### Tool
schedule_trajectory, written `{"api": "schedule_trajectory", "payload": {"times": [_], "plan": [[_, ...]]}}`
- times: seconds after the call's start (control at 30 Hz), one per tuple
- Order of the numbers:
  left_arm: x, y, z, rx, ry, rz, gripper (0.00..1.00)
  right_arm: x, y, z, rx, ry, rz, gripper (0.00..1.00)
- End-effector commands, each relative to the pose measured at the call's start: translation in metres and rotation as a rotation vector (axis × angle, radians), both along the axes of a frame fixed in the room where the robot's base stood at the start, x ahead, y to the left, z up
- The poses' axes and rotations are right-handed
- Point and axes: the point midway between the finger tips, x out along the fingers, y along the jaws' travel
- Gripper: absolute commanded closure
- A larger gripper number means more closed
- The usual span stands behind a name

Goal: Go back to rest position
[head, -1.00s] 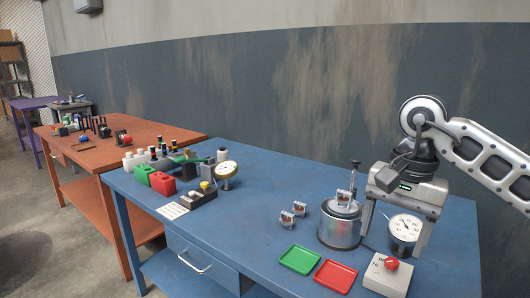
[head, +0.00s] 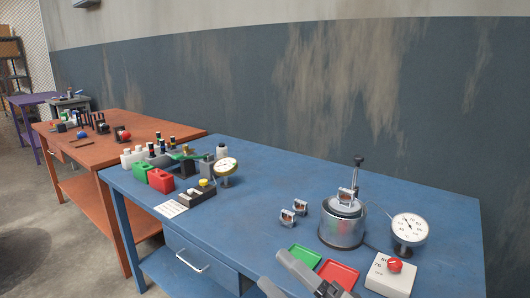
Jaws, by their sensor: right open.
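My right gripper (head: 271,268) shows at the bottom edge of the head view, cut off by the frame. Its two grey fingers are spread apart and point up and left, with nothing seen between them. It overlaps the front edge of the blue table (head: 270,185) and hides part of the red tray (head: 340,272) and green tray (head: 304,257). My left gripper is not in view.
On the blue table stand a metal cylinder device (head: 342,229), a dial gauge (head: 409,228), a box with a red knob (head: 391,273) and small metal parts (head: 294,211). Red and green blocks (head: 160,180) stand further left. An orange table (head: 85,150) stands beyond.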

Motion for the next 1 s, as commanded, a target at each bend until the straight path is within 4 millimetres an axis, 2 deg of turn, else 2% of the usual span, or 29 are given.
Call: {"api": "schedule_trajectory", "payload": {"times": [0.03,0.1,0.17,0.2,0.3,0.4,0.5,0.6,1.0], "plan": [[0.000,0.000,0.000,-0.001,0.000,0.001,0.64,0.001,-0.018,-0.031,0.126,0.243,-0.069,0.30],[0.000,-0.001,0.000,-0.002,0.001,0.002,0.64,-0.001,-0.045,-0.078,0.296,0.562,-0.168,0.30],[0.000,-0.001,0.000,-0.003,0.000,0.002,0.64,-0.012,-0.065,-0.118,0.429,0.801,-0.246,0.30],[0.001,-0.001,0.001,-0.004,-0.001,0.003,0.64,-0.023,-0.076,-0.143,0.510,0.942,-0.295,0.30],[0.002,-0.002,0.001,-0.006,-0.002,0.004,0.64,-0.058,-0.097,-0.197,0.685,1.238,-0.411,0.30],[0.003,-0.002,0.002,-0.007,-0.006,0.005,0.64,-0.092,-0.110,-0.234,0.818,1.450,-0.504,0.30],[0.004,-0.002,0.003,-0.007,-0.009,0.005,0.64,-0.117,-0.116,-0.255,0.902,1.580,-0.568,0.30],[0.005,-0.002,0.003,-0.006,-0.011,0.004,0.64,-0.130,-0.119,-0.265,0.944,1.642,-0.600,0.30],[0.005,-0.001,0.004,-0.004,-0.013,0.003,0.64,-0.133,-0.119,-0.267,0.949,1.655,-0.607,0.30]]}}
